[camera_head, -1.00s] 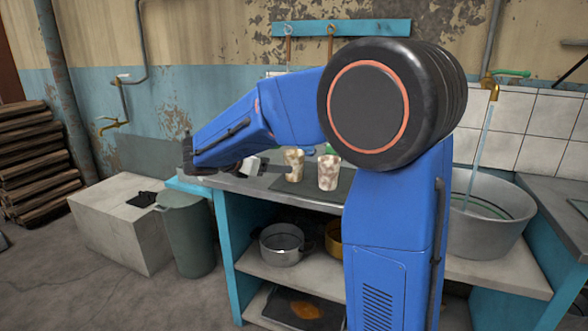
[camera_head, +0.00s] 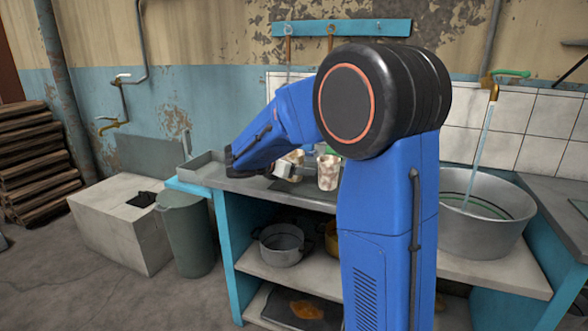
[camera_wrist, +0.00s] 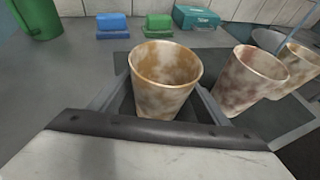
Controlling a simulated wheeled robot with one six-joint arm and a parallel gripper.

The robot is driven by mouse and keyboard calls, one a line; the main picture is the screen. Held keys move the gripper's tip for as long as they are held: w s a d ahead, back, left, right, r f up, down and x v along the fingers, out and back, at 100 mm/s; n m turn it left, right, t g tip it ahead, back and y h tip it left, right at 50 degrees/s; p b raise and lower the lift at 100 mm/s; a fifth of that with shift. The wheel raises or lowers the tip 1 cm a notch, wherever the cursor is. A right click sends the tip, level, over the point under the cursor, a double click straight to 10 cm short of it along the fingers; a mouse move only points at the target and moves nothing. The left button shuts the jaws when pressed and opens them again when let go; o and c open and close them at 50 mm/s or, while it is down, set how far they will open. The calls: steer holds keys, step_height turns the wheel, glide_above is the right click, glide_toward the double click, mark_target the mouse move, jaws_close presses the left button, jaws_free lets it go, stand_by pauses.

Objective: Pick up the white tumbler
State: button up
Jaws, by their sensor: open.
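Several whitish tumblers with brown stains stand upright on a dark mat (camera_wrist: 290,116); I cannot tell which one the task calls white. In the wrist view the nearest tumbler (camera_wrist: 165,80) stands between the two fingers of my open gripper (camera_wrist: 160,98), its lower part hidden by the gripper body. A second tumbler (camera_wrist: 246,82) stands just to the right, close to the right finger. A third (camera_wrist: 301,68) is at the right edge. In the head view, my gripper (camera_head: 284,169) is at the counter, and one tumbler (camera_head: 328,172) shows to its right.
A blue sponge (camera_wrist: 113,24), a green sponge (camera_wrist: 158,22) and a teal box (camera_wrist: 196,17) lie behind the tumblers. A green container (camera_wrist: 36,16) stands at the upper left. A metal basin (camera_head: 478,235) is at the right. The grey counter left of the mat is clear.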

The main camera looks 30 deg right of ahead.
steer(key=shift+x, duration=1)
steer(key=c, duration=1.1)
steer(key=shift+c, duration=0.2)
